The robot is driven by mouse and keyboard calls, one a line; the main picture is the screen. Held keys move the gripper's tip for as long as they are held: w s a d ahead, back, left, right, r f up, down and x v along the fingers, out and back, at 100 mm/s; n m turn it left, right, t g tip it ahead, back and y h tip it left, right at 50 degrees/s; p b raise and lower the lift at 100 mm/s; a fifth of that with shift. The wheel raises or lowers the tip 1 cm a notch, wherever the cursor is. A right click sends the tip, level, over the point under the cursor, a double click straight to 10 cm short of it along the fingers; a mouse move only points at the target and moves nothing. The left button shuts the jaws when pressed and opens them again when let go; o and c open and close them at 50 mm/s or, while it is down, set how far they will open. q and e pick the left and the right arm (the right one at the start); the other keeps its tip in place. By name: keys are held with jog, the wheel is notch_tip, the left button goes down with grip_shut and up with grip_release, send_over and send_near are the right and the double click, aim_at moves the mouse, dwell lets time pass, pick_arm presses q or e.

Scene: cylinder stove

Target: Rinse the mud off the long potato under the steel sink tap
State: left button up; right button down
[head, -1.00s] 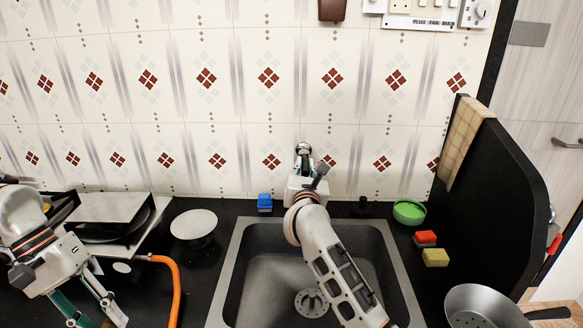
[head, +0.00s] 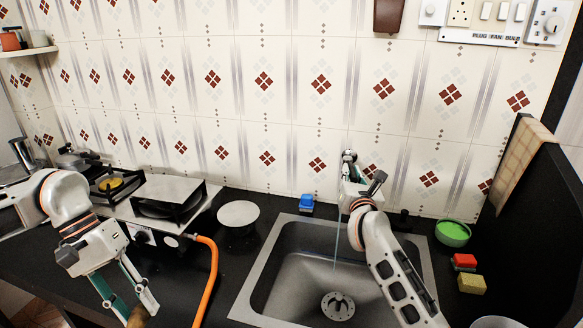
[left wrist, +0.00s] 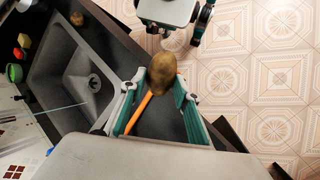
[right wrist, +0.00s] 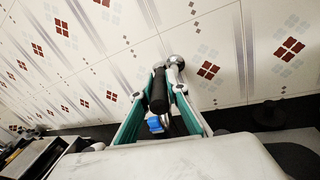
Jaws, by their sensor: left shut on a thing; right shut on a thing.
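My left gripper (head: 137,312) is shut on the potato (left wrist: 162,72), low over the counter's front and left of the sink (head: 262,266). The potato is brown with darker patches, and only a small part shows at the head view's bottom edge. My right gripper (right wrist: 165,75) is shut at the steel tap (right wrist: 175,66), beside its dark lever (right wrist: 158,92); the exact contact is unclear. In the head view, my right arm hides part of the tap. A thin water stream (head: 336,245) falls into the sink near the drain (head: 338,306).
A blue block (head: 306,202) sits behind the sink. A green bowl (head: 453,233), red sponge (head: 464,261) and yellow sponge (head: 471,284) stand on its right.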

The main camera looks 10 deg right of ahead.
jog(key=shift+d, duration=0.1)
dwell(0.3)
jog(key=c, duration=2)
grip_release()
jog(key=shift+s, duration=0.1)
jog(key=s, duration=0.4)
jog(key=s+a, duration=0.1)
jog(key=s, duration=0.3)
jog(key=s+a, duration=0.1)
jog(key=s, duration=0.2)
jog(key=shift+s, duration=0.4)
